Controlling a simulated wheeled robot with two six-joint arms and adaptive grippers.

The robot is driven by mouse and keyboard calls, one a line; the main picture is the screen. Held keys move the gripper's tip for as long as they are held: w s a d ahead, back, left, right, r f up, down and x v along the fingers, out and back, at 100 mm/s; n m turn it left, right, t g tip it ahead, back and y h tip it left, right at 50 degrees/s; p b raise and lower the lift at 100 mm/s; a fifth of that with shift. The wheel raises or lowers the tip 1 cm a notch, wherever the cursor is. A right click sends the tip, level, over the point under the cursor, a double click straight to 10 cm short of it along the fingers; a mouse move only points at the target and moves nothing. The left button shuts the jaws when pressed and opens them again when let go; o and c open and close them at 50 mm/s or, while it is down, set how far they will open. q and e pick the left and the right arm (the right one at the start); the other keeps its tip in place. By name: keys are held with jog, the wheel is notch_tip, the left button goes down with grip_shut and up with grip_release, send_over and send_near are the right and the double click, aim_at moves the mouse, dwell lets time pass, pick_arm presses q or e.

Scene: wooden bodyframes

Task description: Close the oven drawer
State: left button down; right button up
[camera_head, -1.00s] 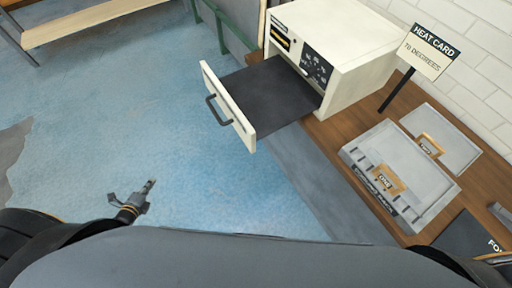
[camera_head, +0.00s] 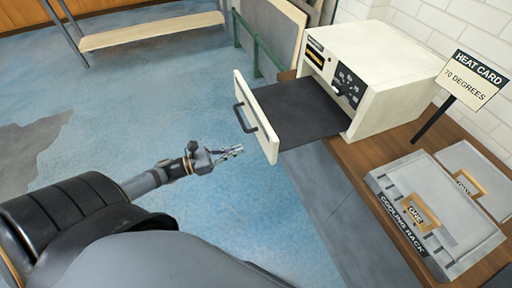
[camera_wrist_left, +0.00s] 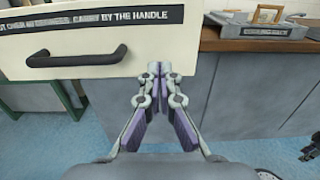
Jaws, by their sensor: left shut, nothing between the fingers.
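The white oven (camera_head: 372,75) stands on the wooden bench, and its drawer (camera_head: 258,125) is pulled out toward the left. The drawer has a white front with a dark handle (camera_head: 243,116) and a dark flat inside. My left gripper (camera_head: 238,150) is shut and empty, in front of and below the drawer front in the head view. In the left wrist view, the drawer front (camera_wrist_left: 100,42) with its black handle (camera_wrist_left: 78,58) lies ahead and left of the shut fingertips (camera_wrist_left: 158,70); whether they touch it I cannot tell.
A cooling rack (camera_head: 425,215) with tagged trays lies on the wooden bench (camera_head: 395,150), right of the oven. A heat card sign (camera_head: 472,80) reading 70 degrees stands behind it. A green-framed panel (camera_head: 270,30) is behind the drawer.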

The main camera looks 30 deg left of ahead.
aim_at(264, 141)
pick_arm(q)
jog(key=b+x, duration=0.1)
jog(key=x, duration=0.5)
jog(key=shift+w, duration=0.15)
jog(key=shift+w+d, duration=0.4)
